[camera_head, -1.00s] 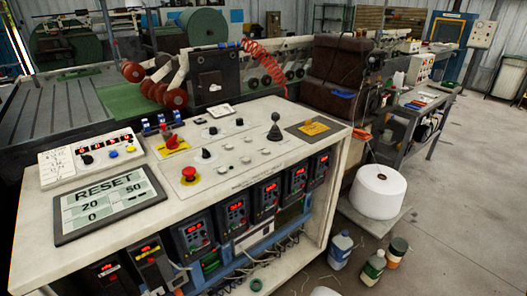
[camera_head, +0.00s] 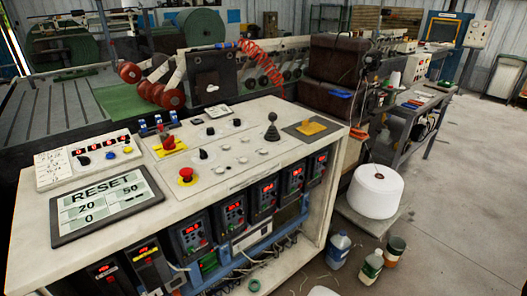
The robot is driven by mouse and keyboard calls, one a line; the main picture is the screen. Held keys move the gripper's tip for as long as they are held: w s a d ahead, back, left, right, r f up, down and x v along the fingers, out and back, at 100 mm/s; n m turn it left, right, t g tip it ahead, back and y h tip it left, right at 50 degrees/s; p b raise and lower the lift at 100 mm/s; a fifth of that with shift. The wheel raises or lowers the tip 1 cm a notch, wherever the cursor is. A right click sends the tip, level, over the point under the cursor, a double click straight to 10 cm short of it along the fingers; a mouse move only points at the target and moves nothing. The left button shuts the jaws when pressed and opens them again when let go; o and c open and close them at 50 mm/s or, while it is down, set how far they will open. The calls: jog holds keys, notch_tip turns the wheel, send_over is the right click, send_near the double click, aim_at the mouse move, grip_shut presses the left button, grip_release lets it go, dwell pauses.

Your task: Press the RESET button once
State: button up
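The word RESET is on a flat dark-framed panel (camera_head: 107,227) at the left front of the white console top (camera_head: 222,205), above the numbers 20, 50 and 0. Behind it stands a small white control box (camera_head: 90,158) with red digits and several small knobs or buttons, including a blue one (camera_head: 110,156) and a yellow one (camera_head: 127,150). A red mushroom button (camera_head: 186,174) on a yellow base sits right of the panel. Which of these is a separate RESET button I cannot tell. My gripper is not in view.
A black joystick (camera_head: 271,131) and a yellow-orange piece (camera_head: 311,127) are at the console's right. A white spool (camera_head: 376,190) stands on a low platform beside it, with bottles (camera_head: 339,250) on the floor. Grey floor (camera_head: 460,220) at the right is open.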

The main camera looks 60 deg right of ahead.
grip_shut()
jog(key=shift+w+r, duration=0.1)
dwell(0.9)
